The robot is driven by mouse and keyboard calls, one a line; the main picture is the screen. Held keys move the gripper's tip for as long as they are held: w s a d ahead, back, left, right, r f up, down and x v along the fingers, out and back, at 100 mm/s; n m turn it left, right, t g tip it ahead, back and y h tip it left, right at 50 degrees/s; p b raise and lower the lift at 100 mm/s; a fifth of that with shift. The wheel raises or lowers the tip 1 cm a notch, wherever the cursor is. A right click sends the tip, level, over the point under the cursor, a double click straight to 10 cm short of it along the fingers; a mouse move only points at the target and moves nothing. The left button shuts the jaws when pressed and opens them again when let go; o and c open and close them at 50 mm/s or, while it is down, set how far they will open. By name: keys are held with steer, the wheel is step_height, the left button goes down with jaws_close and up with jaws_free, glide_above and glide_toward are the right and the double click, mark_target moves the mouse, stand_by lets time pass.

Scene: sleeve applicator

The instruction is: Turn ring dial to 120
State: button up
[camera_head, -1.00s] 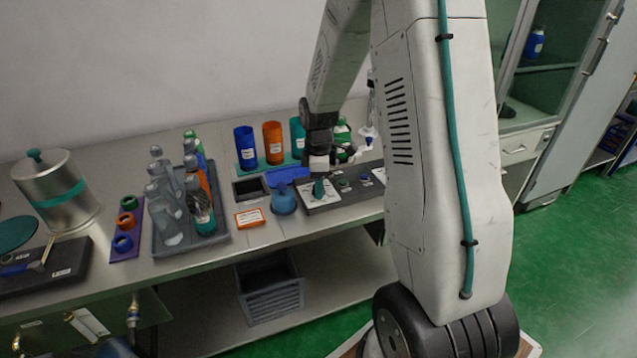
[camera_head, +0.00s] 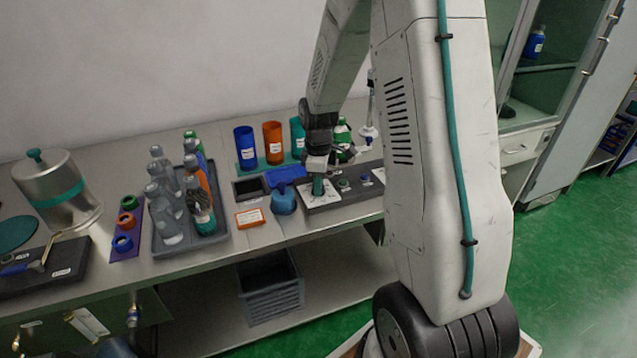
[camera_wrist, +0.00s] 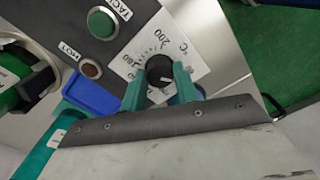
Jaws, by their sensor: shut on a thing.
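The ring dial (camera_wrist: 160,70) is a dark round knob with a white pointer line, on a white scale plate (camera_wrist: 128,66) marked with numbers and °C. The plate also shows on the dark control panel (camera_head: 345,193) in the head view. My gripper (camera_wrist: 159,80) has teal fingers on either side of the knob and is shut on it. In the head view, my gripper (camera_head: 318,186) reaches down at the left end of the panel and hides the knob. I cannot read the pointer's exact setting.
A green button (camera_wrist: 102,22) and a dark red lamp (camera_wrist: 91,69) sit on the panel beside the dial. Blue, orange and teal cups stand behind. A tray of bottles (camera_head: 160,252) is farther left.

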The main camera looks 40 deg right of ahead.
steer(key=m, duration=1)
steer(key=shift+m, duration=0.4)
steer(key=m, duration=0.5)
steer(key=shift+w, duration=0.1)
steer(key=shift+m, duration=2.5)
steer(key=o, duration=1)
